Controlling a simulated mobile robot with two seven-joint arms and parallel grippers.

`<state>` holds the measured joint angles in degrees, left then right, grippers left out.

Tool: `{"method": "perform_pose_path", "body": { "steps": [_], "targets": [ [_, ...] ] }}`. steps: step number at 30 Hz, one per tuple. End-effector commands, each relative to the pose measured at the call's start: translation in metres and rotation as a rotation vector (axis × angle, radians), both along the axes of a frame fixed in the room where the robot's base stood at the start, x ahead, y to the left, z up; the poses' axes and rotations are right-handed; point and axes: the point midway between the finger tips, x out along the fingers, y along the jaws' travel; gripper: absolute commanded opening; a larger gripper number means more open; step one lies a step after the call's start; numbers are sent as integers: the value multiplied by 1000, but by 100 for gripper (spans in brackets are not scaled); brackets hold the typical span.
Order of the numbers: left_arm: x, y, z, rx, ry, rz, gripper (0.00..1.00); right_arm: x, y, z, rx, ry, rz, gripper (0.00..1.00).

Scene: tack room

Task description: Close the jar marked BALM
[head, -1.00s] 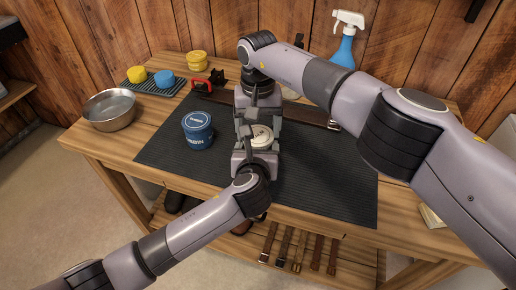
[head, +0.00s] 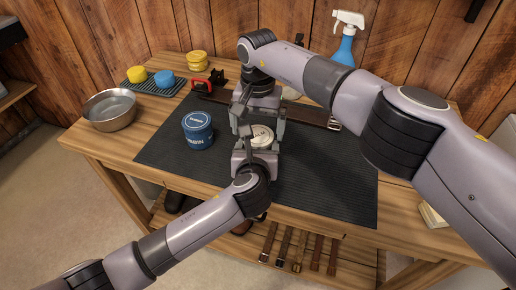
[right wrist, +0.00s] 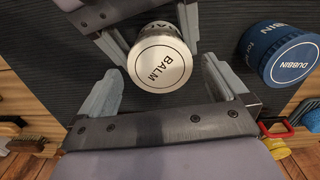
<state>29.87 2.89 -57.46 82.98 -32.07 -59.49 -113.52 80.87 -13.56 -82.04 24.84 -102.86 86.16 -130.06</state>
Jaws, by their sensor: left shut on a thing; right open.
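The lid sits on the jar; I cannot tell how tightly. My left gripper (head: 261,144) is shut on the jar from the near side, a finger on each side of its body. My right gripper (head: 257,123) is open above the jar; in the right wrist view its fingertips (right wrist: 161,70) stand apart on either side of the lid, not touching it.
A blue DUBBIN jar (head: 198,131) stands left of the BALM jar on the mat (head: 325,170). A metal bowl (head: 110,112), sponges on a rack (head: 150,83), yellow tins (head: 197,62), a strap and a blue spray bottle (head: 345,48) lie around. The mat's right side is clear.

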Motion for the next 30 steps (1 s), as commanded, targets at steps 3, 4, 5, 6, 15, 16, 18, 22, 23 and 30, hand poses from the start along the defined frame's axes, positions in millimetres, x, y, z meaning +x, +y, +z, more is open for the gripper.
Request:
{"method": "perform_pose_path", "body": {
  "steps": [3, 4, 5, 6, 15, 16, 18, 22, 23, 30],
  "targets": [
    [0, 0, 0, 0, 0, 0, 0, 1, -1, 12, -1, -3, -1, 100],
    [0, 0, 0, 0, 0, 0, 0, 1, -1, 16, 0, -3, -1, 100],
    [0, 0, 0, 0, 0, 0, 0, 1, -1, 21, 0, -3, -1, 100],
    [0, 0, 0, 0, 0, 0, 0, 1, -1, 27, 0, -3, 0, 100],
    [0, 0, 0, 0, 0, 0, 0, 0, 0, 43, 0, 1, 0, 100],
    [0, 0, 0, 0, 0, 0, 0, 0, 0, 43, 0, 0, 0, 100],
    [0, 0, 0, 0, 0, 0, 0, 0, 0, 43, 0, 0, 0, 100],
    [0, 0, 0, 0, 0, 0, 0, 0, 0, 48, 1, -1, 36, 100],
    [0, 0, 0, 0, 0, 0, 0, 0, 0, 50, 1, -1, 57, 100],
    [0, 0, 0, 0, 0, 0, 0, 0, 0, 74, 1, -1, 246, 100]
  ]
}}
